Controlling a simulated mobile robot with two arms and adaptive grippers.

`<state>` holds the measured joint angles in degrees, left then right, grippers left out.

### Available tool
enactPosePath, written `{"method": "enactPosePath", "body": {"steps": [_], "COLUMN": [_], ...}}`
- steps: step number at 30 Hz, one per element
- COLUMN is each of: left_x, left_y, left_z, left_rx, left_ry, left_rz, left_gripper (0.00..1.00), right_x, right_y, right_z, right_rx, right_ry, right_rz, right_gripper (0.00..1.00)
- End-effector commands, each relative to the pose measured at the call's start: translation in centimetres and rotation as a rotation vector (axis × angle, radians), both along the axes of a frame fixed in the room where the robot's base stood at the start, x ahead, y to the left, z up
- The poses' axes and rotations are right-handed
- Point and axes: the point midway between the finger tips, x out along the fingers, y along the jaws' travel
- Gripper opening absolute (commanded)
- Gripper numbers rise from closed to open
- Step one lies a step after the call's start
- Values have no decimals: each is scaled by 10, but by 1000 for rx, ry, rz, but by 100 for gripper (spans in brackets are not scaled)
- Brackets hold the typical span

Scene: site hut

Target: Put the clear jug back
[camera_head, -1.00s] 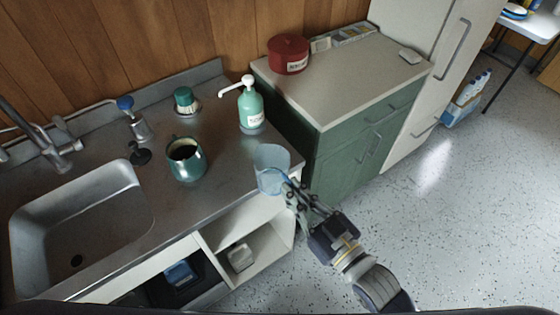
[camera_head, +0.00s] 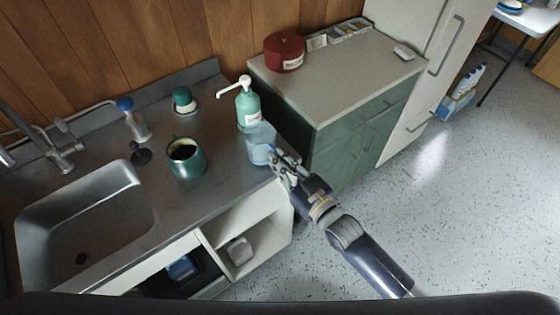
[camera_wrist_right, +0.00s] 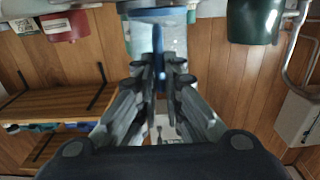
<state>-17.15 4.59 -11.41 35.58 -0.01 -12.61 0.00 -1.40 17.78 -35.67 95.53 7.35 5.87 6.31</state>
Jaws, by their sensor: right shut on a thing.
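The clear bluish jug (camera_head: 259,145) is at the right end of the steel counter (camera_head: 225,170), just in front of the green pump bottle. My right gripper (camera_head: 279,161) is on its right side, shut on it. In the right wrist view my fingers (camera_wrist_right: 158,68) close on a narrow blue part of the jug, which looks like its handle. The jug looks upright. I cannot tell whether its base touches the counter. My left gripper is not in view.
The pump bottle (camera_head: 249,103) stands close behind the jug. A dark green mug (camera_head: 187,163) stands to its left, beside the sink (camera_head: 85,225). A green cabinet (camera_head: 345,145) with a red tin (camera_head: 284,52) on top stands to the right. Counter between mug and jug is clear.

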Motion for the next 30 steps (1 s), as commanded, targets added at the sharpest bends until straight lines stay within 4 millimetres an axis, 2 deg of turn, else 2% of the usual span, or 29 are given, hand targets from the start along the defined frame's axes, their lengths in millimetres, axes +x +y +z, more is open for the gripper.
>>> {"method": "enactPosePath", "body": {"steps": [3, 16, 18, 19, 30], "left_x": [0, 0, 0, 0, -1], "left_y": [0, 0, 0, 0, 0], "left_z": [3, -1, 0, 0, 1], "left_rx": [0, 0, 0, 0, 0], "left_ry": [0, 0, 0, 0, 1], "left_rz": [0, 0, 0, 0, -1], "left_gripper": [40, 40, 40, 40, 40], "right_x": [0, 0, 0, 0, 0], "right_y": [0, 0, 0, 0, 0], "right_z": [-7, -13, -13, -13, -11], "right_rx": [1, 2, 1, 1, 1], "right_ry": [-2, -2, -2, -2, -2], "right_rz": [0, 0, 0, 0, 0], "right_gripper": [0, 0, 20, 27, 29]}}
